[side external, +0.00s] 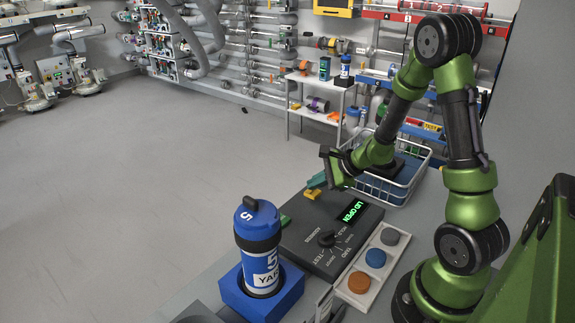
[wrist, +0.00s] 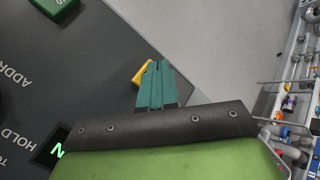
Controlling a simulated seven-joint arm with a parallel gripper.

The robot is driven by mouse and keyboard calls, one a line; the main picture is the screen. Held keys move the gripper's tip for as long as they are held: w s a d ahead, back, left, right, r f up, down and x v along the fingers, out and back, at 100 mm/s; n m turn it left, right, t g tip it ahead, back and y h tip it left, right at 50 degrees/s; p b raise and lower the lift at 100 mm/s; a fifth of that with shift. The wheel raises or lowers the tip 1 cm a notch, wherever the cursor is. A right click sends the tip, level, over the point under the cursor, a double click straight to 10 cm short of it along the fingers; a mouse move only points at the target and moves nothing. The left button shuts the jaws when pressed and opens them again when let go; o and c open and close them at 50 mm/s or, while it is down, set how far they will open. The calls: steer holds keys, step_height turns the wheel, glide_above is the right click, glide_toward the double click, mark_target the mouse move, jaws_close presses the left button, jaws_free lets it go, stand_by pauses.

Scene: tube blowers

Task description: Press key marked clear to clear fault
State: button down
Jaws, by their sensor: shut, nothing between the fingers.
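The dark control box (side external: 325,235) lies on the bench, with a lit green display (side external: 350,211) reading "LID OPEN" and a black dial (side external: 326,239). A green key (side external: 285,220) sits at its left edge; it also shows at the top left of the wrist view (wrist: 55,5), its lettering cut off. A yellow piece (side external: 316,180) is at the box's far edge; in the wrist view (wrist: 141,73) my fingers partly cover it and no marking is readable. I cannot read "clear" on any key. My gripper (wrist: 155,70) is shut and empty, over the box's far edge; contact cannot be told.
A blue bottle (side external: 257,235) marked 5 stands in a blue holder (side external: 240,300) left of the box. A pale strip (side external: 348,292) with grey, blue and orange buttons lies to the right. A wire basket (side external: 400,192) stands behind. Open floor (side external: 130,180) is at left.

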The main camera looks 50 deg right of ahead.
mark_target(316, 193)
steer(key=shift+f, duration=0.4)
stand_by(0.4)
steer(key=shift+r, duration=0.85)
steer(key=shift+r, duration=2.5)
